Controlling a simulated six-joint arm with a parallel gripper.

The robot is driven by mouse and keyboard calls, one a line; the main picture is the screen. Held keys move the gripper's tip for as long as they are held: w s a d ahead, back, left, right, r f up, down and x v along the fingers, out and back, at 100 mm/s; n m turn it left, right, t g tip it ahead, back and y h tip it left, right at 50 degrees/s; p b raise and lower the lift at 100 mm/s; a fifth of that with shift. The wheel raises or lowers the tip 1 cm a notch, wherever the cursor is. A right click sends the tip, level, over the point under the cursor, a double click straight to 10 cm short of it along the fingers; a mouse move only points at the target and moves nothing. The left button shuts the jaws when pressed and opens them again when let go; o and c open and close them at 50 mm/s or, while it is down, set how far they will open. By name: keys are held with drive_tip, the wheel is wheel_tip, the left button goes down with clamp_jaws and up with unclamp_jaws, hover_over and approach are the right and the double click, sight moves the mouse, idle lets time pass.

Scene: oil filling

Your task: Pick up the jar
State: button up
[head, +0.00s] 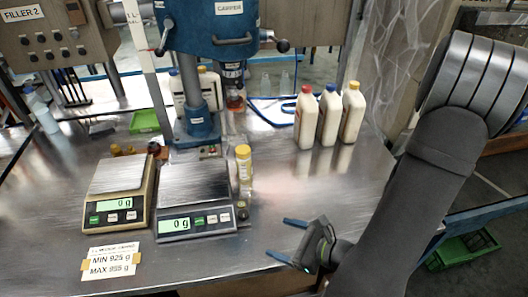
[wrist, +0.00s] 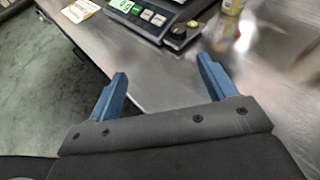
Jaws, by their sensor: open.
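The jar that I can make out is a small clear one with a yellow lid (head: 244,165), upright on the metal table just right of the right-hand scale. Its lower part also shows at the top edge of the wrist view (wrist: 232,5). My gripper (head: 285,239) has two blue fingers spread apart with nothing between them. It is over the front of the table, in front and to the right of the jar, apart from it. In the wrist view the fingers (wrist: 161,85) point toward the scale and the table edge.
Two scales, left (head: 118,187) and right (head: 192,190), both read 0 g. White bottles with red (head: 305,118), blue (head: 328,115) and yellow caps (head: 352,112) stand at the back right. A blue capper (head: 205,50) stands behind the scales. The table between jar and bottles is clear.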

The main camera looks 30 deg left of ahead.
drive_tip(key=w+a+n+g+h, duration=0.1)
drive_tip(key=n+g, duration=0.1)
drive_tip(key=n, duration=0.2)
drive_tip(key=w+a+n+g+h, duration=0.1)
drive_tip(key=w+a+n+g, duration=0.1)
drive_tip(key=n, duration=0.2)
drive_tip(key=w+a+f+n+g+h, duration=0.1)
drive_tip(key=n+g+h, duration=0.1)
drive_tip(key=n, duration=0.3)
drive_tip(key=shift+w+a, duration=0.2)
drive_tip(key=shift+a, duration=0.15)
drive_tip(key=w+a+r+n+h, duration=0.1)
drive_tip(key=w+a+n+h, duration=0.5)
drive_tip(key=n, duration=0.5)
drive_tip(key=n+t+h, duration=0.4)
drive_tip(key=n+t, duration=0.2)
drive_tip(key=n, duration=0.5)
approach(243, 158)
drive_tip(key=shift+w+a+f, duration=0.1)
drive_tip(key=shift+w+a, duration=0.1)
drive_tip(key=shift+w, duration=0.2)
drive_tip(key=shift+w+a+f, duration=0.15)
drive_tip(key=shift+w+a, duration=0.05)
drive_tip(key=shift+w, duration=0.25)
wheel_tip(243, 158, down, 12)
drive_tip(key=shift+a+r, duration=0.15)
drive_tip(key=c, duration=1.5)
